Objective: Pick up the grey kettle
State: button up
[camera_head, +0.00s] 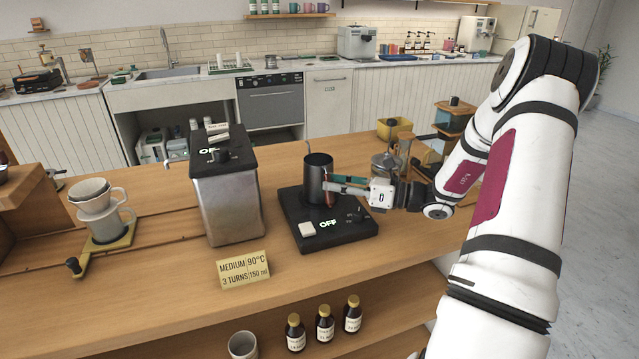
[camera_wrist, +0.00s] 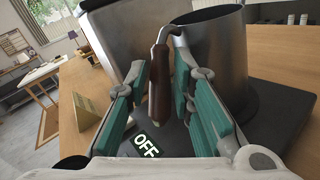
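The grey kettle (camera_head: 318,172) stands upright on a black heating base (camera_head: 300,235) on the wooden counter. In the wrist view its dark grey body (camera_wrist: 222,60) is at the upper right, with a brown handle (camera_wrist: 158,90) near the middle. My gripper (camera_head: 338,186) reaches in from the right at the kettle's handle side. In the wrist view my gripper (camera_wrist: 160,105) has its green-padded fingers apart, one on each side of the handle. Gaps show between the handle and both pads. The kettle's far side is hidden.
A metal box machine (camera_head: 228,205) stands close left of the base. A sign card (camera_head: 244,270) stands at the front edge. A glass carafe (camera_head: 386,168) and a yellow bin (camera_head: 395,130) are behind my gripper. A white dripper (camera_head: 95,195) is at far left.

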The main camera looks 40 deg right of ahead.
jog(key=shift+w+a, duration=0.15)
jog(key=shift+w, duration=0.1)
grip_shut()
jog(key=shift+r, duration=0.15)
